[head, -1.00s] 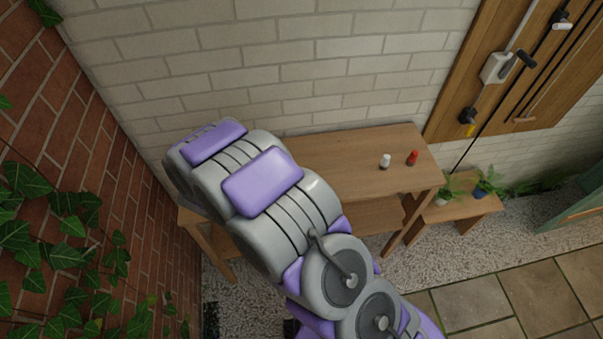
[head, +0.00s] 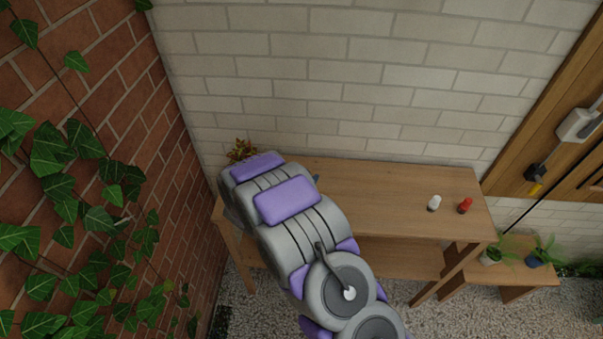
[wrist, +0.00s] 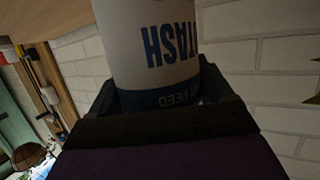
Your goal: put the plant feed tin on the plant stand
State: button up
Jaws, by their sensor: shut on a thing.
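The plant feed tin (wrist: 150,45) fills the upper middle of the wrist view. It is pale with a dark blue band and blue lettering, which appears upside down. My gripper (wrist: 165,100) is shut on it, with a dark finger on either side. In the head view my arm hides the gripper and most or all of the tin. A low wooden stand (head: 483,278), apparently the plant stand, is at the right of the head view, with a green plant (head: 493,253) and a plant in a blue pot (head: 540,254) on it.
A wooden table (head: 375,200) stands against the pale brick wall. A white bottle (head: 434,203) and a red bottle (head: 465,205) are near its right end; its middle is clear. A reddish plant (head: 240,150) shows behind my arm. An ivy-covered brick wall (head: 90,90) is on the left.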

jog(key=w+f, duration=0.2)
jog(key=w, duration=0.1)
jog(key=w+f+b, duration=0.1)
jog(key=w+f, duration=0.1)
jog(key=shift+a, duration=0.3)
jog(key=shift+s+r, duration=0.1)
jog(key=o, duration=1.2)
jog(key=p+v, duration=0.1)
jog(key=v, duration=1.1)
